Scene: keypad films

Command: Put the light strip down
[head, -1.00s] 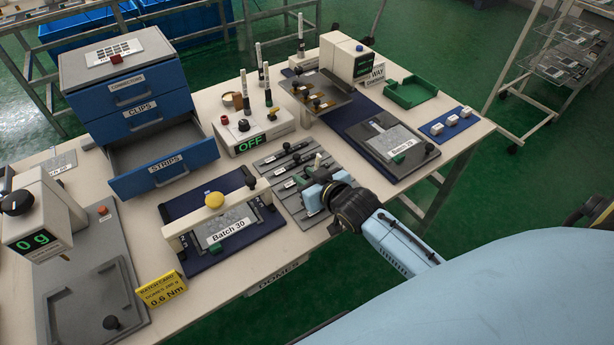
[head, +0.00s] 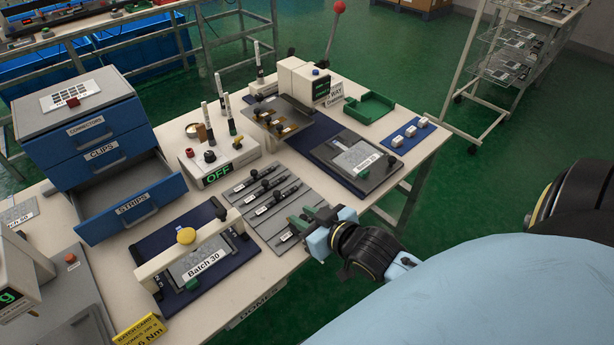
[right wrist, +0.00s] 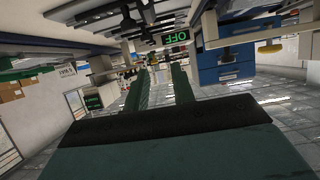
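My right gripper (head: 303,226) is at the right end of the grey slotted rack (head: 249,213). In the right wrist view its two green fingers (right wrist: 160,88) stand apart, with nothing visible held between them. Several dark bars with knobs and pale labels (head: 285,191) lie in the rack's slots. I cannot tell for sure which piece is the light strip. The drawer marked STRIPS (head: 135,207) is pulled out, and its visible inside looks empty. My left gripper is not in view.
A fixture with a plate marked Batch 30 (head: 199,264) stands left of the rack. A box reading OFF (head: 216,175) is behind it. A Batch 29 plate (head: 364,161) lies on the right mat. A green tray (head: 368,108) and white blocks (head: 411,132) are farther right.

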